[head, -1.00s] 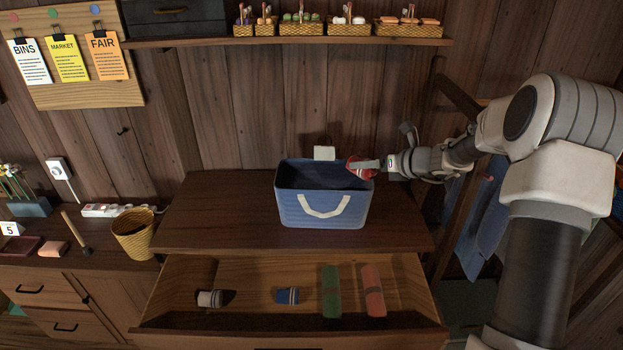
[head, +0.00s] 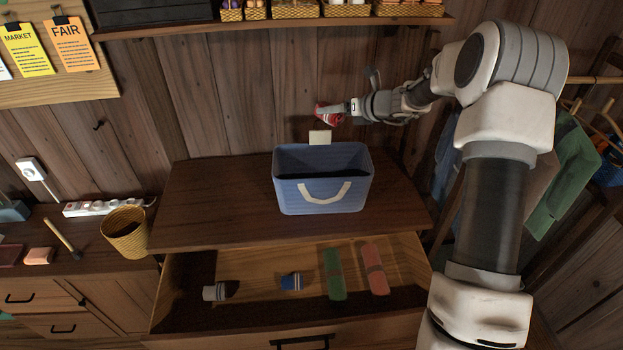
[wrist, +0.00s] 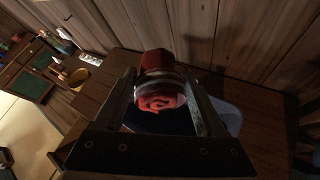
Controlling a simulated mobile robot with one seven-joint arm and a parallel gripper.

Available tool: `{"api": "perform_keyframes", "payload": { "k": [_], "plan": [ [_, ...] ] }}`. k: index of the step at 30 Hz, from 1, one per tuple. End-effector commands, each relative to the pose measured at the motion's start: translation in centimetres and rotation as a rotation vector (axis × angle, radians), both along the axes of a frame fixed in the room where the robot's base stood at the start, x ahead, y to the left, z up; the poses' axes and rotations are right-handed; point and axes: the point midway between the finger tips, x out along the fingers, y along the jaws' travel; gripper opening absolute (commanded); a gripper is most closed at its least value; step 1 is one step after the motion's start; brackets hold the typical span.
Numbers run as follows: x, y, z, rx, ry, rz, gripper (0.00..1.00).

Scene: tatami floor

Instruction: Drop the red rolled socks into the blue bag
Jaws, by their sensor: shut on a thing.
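My gripper (head: 343,108) is shut on the red rolled socks (head: 326,115), which have a pale stripe. It holds them above the blue bag (head: 322,196), near its back edge in the head view. In the wrist view the red rolled socks (wrist: 158,92) sit between the two fingers of my gripper (wrist: 165,105). The blue bag stands open-topped on the dark dresser, with a cream handle on its front. In the wrist view the bag (wrist: 228,115) is partly hidden behind the fingers and socks.
The dresser top (head: 220,205) is clear around the bag. Below it an open drawer (head: 250,312) holds a grey roll, a blue roll, and flat green and red items. A wicker basket (head: 125,234) stands at the left. A shelf (head: 200,30) with small baskets runs above.

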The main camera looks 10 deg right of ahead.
Motion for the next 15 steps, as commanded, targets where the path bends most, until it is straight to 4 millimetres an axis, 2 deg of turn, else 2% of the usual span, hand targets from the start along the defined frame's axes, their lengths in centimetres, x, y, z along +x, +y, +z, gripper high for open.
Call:
{"api": "perform_keyframes", "payload": {
  "k": [15],
  "plan": [
    [0.0,0.0,-5.5,0.001,0.001,0.0,0.02]
  ]
}}
